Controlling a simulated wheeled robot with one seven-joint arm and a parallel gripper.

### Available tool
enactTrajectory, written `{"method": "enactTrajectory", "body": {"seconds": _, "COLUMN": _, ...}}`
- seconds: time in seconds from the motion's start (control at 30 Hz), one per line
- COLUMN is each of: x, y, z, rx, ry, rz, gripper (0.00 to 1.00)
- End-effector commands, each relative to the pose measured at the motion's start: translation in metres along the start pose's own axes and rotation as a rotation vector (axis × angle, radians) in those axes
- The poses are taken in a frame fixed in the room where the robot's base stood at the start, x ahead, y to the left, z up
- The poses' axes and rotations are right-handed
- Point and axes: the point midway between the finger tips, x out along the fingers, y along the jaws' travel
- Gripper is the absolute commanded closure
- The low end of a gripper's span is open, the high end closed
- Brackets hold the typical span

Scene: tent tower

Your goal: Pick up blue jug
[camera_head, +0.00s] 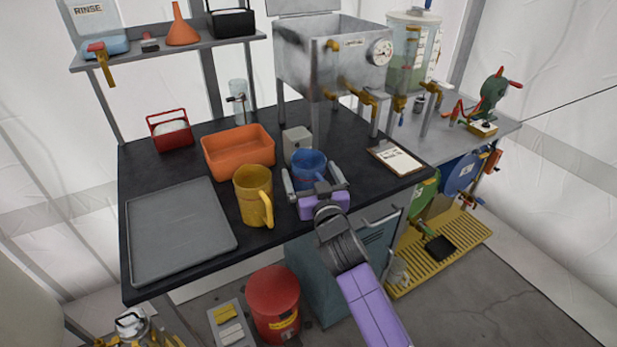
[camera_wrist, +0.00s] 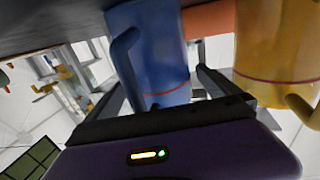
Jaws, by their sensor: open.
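The blue jug (camera_head: 309,163) stands upright on the black tabletop (camera_head: 215,168), near its front edge. My gripper (camera_head: 313,178) is open, with one finger on each side of the jug. In the wrist view the jug (camera_wrist: 165,62) fills the space between the open fingers, and its handle shows on the left. The lower part of the jug is partly hidden by my gripper in the head view. I cannot tell whether either finger touches it.
A yellow jug (camera_head: 252,195) stands close to the left of my gripper. A grey tray (camera_head: 180,230) lies further left, an orange bin (camera_head: 238,150) and a grey box (camera_head: 296,142) stand behind. A clipboard (camera_head: 396,157) lies right. A steel tank (camera_head: 325,60) stands at the back.

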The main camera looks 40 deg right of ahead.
Motion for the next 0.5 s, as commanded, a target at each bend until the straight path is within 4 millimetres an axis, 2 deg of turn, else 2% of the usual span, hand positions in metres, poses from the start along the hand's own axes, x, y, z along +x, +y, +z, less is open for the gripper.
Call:
{"method": "enactTrajectory", "body": {"seconds": 0.23, "x": 0.0022, "y": -0.0001, "z": 0.0001, "rx": 0.000, "ry": 0.000, "rz": 0.000, "gripper": 0.00}}
{"method": "enactTrajectory", "body": {"seconds": 0.27, "x": 0.0021, "y": -0.0001, "z": 0.0001, "rx": 0.000, "ry": 0.000, "rz": 0.000, "gripper": 0.04}}
{"method": "enactTrajectory", "body": {"seconds": 0.5, "x": 0.0019, "y": -0.0002, "z": 0.0002, "rx": 0.000, "ry": 0.000, "rz": -0.001, "gripper": 0.51}}
